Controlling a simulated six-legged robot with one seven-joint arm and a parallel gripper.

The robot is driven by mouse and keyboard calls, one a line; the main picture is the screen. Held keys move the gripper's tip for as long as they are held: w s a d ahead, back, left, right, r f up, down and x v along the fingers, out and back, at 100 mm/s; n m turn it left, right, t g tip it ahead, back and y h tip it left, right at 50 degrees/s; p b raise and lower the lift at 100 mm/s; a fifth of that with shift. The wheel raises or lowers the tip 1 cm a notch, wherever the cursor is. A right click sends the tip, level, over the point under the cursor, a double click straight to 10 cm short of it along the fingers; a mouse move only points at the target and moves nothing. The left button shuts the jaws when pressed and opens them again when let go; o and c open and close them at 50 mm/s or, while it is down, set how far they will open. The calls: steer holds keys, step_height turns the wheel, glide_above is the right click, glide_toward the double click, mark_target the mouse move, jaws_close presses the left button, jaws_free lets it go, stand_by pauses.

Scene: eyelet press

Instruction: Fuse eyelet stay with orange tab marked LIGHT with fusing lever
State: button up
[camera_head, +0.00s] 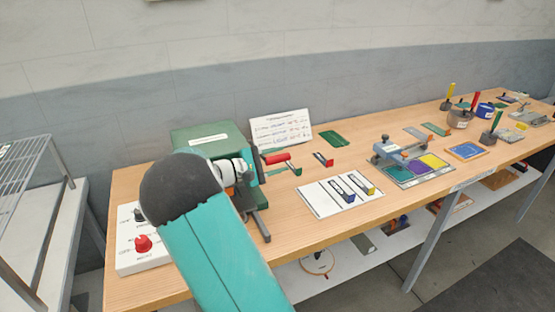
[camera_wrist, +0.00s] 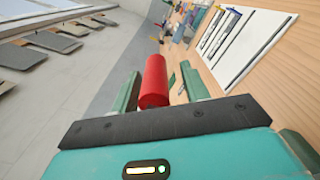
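The red lever handle (camera_head: 275,158) sticks out to the right of the green press (camera_head: 205,137) on the bench. In the wrist view the red handle (camera_wrist: 154,82) lies between the green fingers of my gripper (camera_wrist: 158,88), with a gap on both sides. My gripper (camera_head: 279,170) is open around or just behind the handle; contact is not visible. A small orange patch (camera_head: 229,190) shows low at the press, mostly hidden by my arm; I cannot tell whether it is the stay's orange tab. No LIGHT marking on a stay is readable.
A white control box (camera_head: 130,258) with a red knob stands at the bench's left end. A sign board (camera_head: 281,130) leans behind. A white mat (camera_head: 318,203) holds dark pieces with blue and yellow tabs. A red-tabbed piece (camera_head: 323,159) and a tray (camera_head: 415,181) lie to the right.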

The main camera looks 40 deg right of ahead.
steer(key=shift+s+r, duration=0.2)
steer(key=shift+w, duration=0.1)
steer(key=v, duration=1.3)
steer(key=shift+a, duration=0.4)
steer(key=shift+r, duration=0.1)
steer(key=s+a+m+t+y, duration=0.2)
steer(key=s+a+y, duration=0.2)
steer(key=s+y, duration=0.65)
steer(key=s+a+r+m+t+y, duration=0.1)
steer(key=s+a+r+t+y, duration=0.3)
steer(key=s+a, duration=1.2)
steer(key=t+y, duration=0.3)
steer(key=t, duration=0.1)
steer(key=shift+a+r+m+t, duration=0.15)
steer(key=shift+a+m+t, duration=0.15)
steer(key=shift+m, duration=0.1)
steer(key=shift+s, duration=0.15)
stand_by(1.0)
